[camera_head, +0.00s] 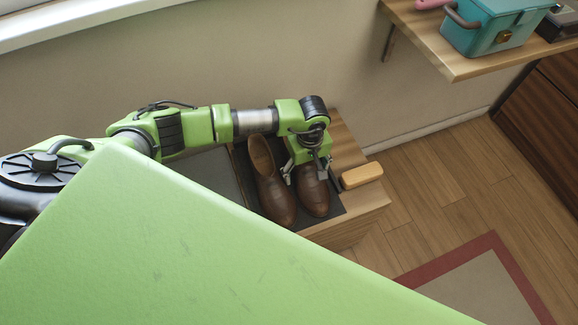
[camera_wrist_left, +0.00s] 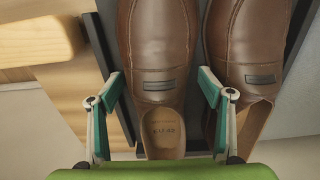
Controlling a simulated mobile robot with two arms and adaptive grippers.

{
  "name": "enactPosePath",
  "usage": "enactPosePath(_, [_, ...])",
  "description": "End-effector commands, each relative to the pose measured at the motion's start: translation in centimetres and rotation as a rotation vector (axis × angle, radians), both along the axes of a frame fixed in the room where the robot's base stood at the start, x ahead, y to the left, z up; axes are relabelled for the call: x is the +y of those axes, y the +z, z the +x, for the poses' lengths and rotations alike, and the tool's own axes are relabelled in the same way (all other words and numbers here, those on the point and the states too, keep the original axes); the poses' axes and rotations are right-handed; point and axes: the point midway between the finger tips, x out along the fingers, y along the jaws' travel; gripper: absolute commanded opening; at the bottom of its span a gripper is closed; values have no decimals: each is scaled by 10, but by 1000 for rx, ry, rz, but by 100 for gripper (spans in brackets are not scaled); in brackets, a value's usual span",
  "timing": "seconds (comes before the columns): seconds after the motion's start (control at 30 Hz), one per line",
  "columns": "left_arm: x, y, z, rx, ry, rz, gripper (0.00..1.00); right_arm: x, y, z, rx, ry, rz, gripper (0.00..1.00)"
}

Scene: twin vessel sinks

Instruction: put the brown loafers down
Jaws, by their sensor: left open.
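Two brown loafers stand side by side on a dark mat (camera_head: 329,211) on a low wooden bench (camera_head: 372,200). The left loafer (camera_head: 272,190) is clear of the gripper in the head view. My left gripper (camera_head: 308,176) is open over the heel end of the right loafer (camera_head: 313,197). In the left wrist view, that loafer (camera_wrist_left: 160,60) lies between the open fingers, one on each side of its heel. The other loafer (camera_wrist_left: 250,50) is close beside the finger at right. My right gripper is not in view.
A wooden-backed brush or block (camera_head: 361,175) lies on the bench right of the loafers. A wall shelf (camera_head: 455,62) with a teal box (camera_head: 490,28) hangs at upper right. Wooden floor (camera_head: 440,165) and a red-bordered rug (camera_head: 480,275) lie beyond the bench.

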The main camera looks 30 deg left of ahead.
Motion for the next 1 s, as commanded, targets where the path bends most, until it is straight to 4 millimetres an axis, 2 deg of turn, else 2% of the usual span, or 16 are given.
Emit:
enactPosePath(0.2, [0,-1,0,-1,0,-1,73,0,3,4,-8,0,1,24])
enactPosePath(0.23, [0,-1,0,-1,0,-1,70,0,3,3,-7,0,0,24])
enactPosePath(0.4, [0,-1,0,0,1,0,26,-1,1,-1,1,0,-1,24])
enactPosePath(0.47, [0,0,1,-2,1,-1,11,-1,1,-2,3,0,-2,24])
enactPosePath(0.77, [0,3,1,-2,1,-1,11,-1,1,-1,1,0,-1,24])
enactPosePath(0.87, [0,9,2,-3,1,-1,11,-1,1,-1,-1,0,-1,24])
enactPosePath(1.0, [1,27,3,-6,0,0,11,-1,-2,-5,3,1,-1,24])
